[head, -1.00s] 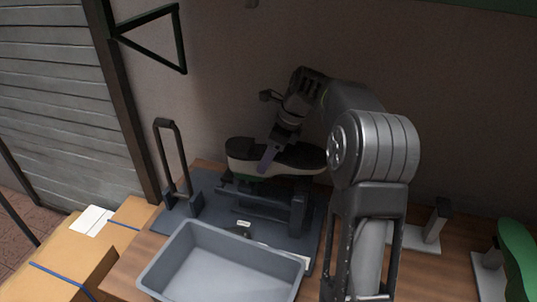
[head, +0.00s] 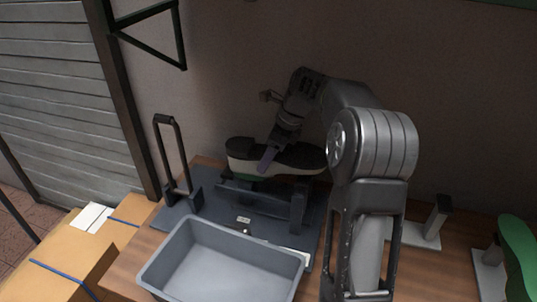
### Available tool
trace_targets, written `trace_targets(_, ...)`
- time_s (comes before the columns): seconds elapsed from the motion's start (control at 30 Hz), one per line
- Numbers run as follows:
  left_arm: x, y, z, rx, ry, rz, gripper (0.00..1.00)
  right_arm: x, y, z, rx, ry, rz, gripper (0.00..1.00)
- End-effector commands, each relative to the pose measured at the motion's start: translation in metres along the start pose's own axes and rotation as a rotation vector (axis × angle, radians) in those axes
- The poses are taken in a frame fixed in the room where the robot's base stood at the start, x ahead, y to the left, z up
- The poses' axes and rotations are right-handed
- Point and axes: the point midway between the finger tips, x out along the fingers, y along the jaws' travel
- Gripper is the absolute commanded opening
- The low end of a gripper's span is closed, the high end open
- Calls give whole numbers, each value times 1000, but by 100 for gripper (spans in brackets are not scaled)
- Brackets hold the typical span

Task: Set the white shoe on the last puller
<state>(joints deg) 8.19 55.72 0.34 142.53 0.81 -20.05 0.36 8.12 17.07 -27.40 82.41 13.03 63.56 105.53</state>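The white shoe (head: 241,165) has a dark top and a white side, and a bit of green shows under it. It lies level over the dark last puller (head: 262,200), on or just above its supports; I cannot tell which. The puller has an upright looped handle (head: 170,150) at its left. My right gripper (head: 268,160) reaches down from above at the middle of the shoe, with a finger along its near side. The far finger is hidden, so its grip is unclear. My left gripper is not in view.
A grey empty bin (head: 222,262) stands in front of the puller on the wooden table (head: 133,262). Cardboard boxes (head: 75,252) are at the left. A green last (head: 518,255) and a metal post stand (head: 437,217) are at the right. A wall rises close behind.

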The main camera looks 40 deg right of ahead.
Motion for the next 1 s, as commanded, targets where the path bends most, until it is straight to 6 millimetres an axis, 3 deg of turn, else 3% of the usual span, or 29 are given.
trace_targets(1.0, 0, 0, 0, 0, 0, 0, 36, 10, 0, -4, 0, -3, -2, 0)
